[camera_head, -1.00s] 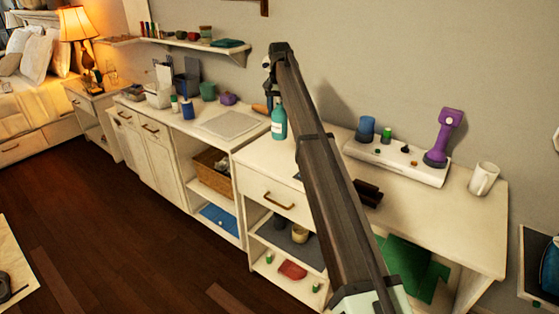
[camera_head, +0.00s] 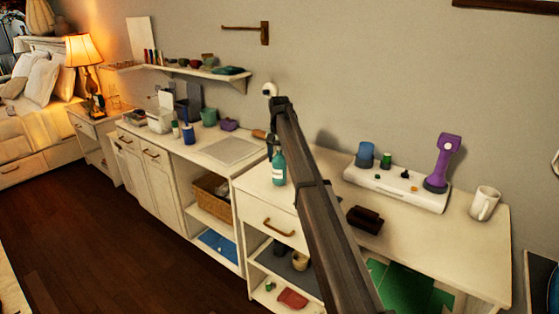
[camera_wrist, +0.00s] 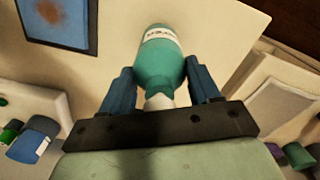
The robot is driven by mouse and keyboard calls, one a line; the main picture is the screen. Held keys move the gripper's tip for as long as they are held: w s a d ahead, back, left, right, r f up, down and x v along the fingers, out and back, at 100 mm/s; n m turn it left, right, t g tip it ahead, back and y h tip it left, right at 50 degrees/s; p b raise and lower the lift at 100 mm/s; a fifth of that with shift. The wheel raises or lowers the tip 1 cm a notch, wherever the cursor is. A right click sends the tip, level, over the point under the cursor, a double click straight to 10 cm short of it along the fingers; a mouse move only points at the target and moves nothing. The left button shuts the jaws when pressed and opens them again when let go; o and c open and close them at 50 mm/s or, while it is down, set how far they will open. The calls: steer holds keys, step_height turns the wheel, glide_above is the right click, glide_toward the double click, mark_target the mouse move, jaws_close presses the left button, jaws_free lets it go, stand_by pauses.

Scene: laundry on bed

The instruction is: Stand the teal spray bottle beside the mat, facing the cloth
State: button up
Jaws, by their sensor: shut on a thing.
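The teal spray bottle (camera_head: 279,170) is upright at the left part of the right-hand counter. My gripper (camera_head: 273,146) is above it, shut around its upper part. In the wrist view the bottle (camera_wrist: 160,62) sits between the two blue fingers of the gripper (camera_wrist: 161,84), its white label on the far side. I cannot tell whether its base touches the counter. My arm hides the mat and cloth in the head view.
A white tray (camera_head: 385,188) holds a blue cup (camera_head: 365,155) and a purple device (camera_head: 443,163). A dark brown block (camera_head: 365,219) and white mug (camera_head: 484,204) stand nearby. A grey board (camera_head: 233,150) lies on the left counter. Bare counter surrounds the bottle.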

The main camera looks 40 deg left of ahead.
steer(key=shift+f, duration=0.6)
steer(key=shift+f, duration=0.15)
steer(key=o, duration=1.6)
step_height(320, 180, up, 12)
steer(key=shift+r, duration=0.15)
